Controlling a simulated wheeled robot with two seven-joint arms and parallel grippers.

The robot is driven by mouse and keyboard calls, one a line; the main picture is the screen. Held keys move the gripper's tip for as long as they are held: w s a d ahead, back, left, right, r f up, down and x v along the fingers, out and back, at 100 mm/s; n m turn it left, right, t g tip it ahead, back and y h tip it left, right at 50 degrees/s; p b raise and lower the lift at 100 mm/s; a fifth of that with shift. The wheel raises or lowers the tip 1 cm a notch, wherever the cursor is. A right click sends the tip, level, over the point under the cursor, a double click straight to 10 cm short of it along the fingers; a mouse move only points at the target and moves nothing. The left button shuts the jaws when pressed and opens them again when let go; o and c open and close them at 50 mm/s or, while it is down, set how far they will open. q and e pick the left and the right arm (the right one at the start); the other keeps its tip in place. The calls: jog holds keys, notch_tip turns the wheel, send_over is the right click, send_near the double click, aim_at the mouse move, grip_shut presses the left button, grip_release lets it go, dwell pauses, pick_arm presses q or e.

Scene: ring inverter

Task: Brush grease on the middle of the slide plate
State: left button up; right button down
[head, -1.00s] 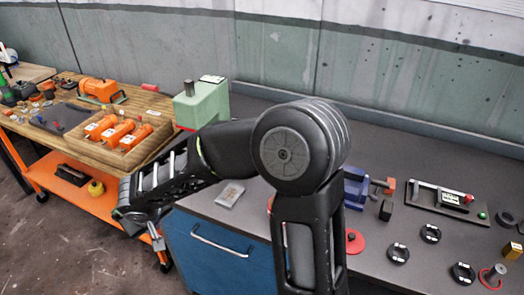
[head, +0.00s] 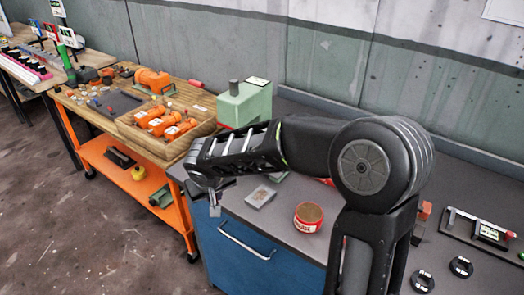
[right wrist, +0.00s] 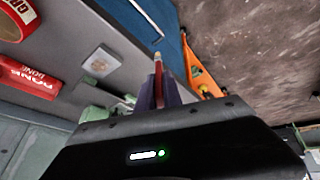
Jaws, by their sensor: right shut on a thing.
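My right gripper (right wrist: 158,95) is shut on a brush (right wrist: 158,66) with a red handle and a pale tip. In the head view my right gripper (head: 212,187) hangs near the front left corner of the grey bench, with the brush's pale end (head: 214,208) pointing down. A small light-grey plate (head: 261,197), likely the slide plate, lies flat on the bench to the right of the brush and apart from it. It also shows in the right wrist view (right wrist: 101,61). An open red tin with brown contents (head: 309,216) stands right of the plate. My left gripper is out of view.
A green machine (head: 243,106) stands at the bench's back left. An orange cart (head: 143,190) with a wooden tray of orange parts adjoins on the left. A red mat marked DONE (right wrist: 28,77) lies near the tin. Black rings (head: 461,267) lie at right.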

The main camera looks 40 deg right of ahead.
jog(key=s+d+r+m, duration=0.1)
jog(key=d+r, duration=0.3)
jog(key=d, duration=0.3)
jog(key=s+d+r+m+h, duration=0.1)
jog(key=d+r+m, duration=0.1)
jog(key=d+r, duration=0.3)
jog(key=shift+d+r+g, duration=0.15)
jog(key=shift+d+g, duration=0.15)
jog(key=shift+d, duration=0.85)
